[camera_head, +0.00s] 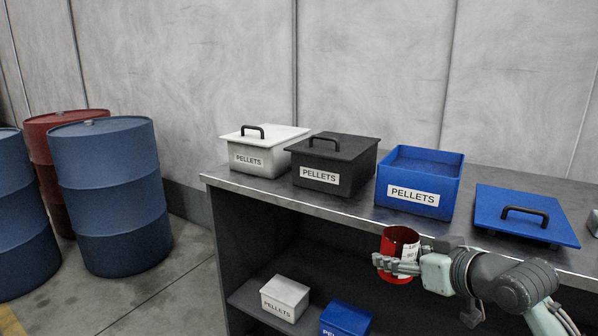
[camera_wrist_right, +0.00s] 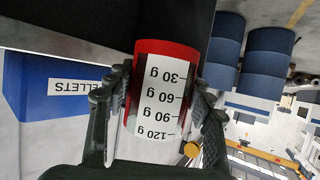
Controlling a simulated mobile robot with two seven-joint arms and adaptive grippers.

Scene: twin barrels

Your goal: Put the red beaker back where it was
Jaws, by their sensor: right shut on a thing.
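The red beaker (camera_head: 397,243) is held upright in front of the workbench's front edge, below the open blue box. My right gripper (camera_head: 396,265) is shut on it, with the fingers around its side. In the right wrist view the beaker (camera_wrist_right: 166,50) shows a white scale marked 30 g to 120 g, between the two fingers of the gripper (camera_wrist_right: 160,105). The beaker's inside is not clearly visible. My left gripper is in neither view.
On the workbench (camera_head: 270,190) stand a lidded white box (camera_head: 256,160), a lidded black box (camera_head: 325,180) and an open blue box (camera_head: 408,211). A blue lid (camera_head: 500,224) lies to the right. Smaller boxes sit on the lower shelf (camera_head: 245,297). Barrels (camera_head: 115,200) stand at left.

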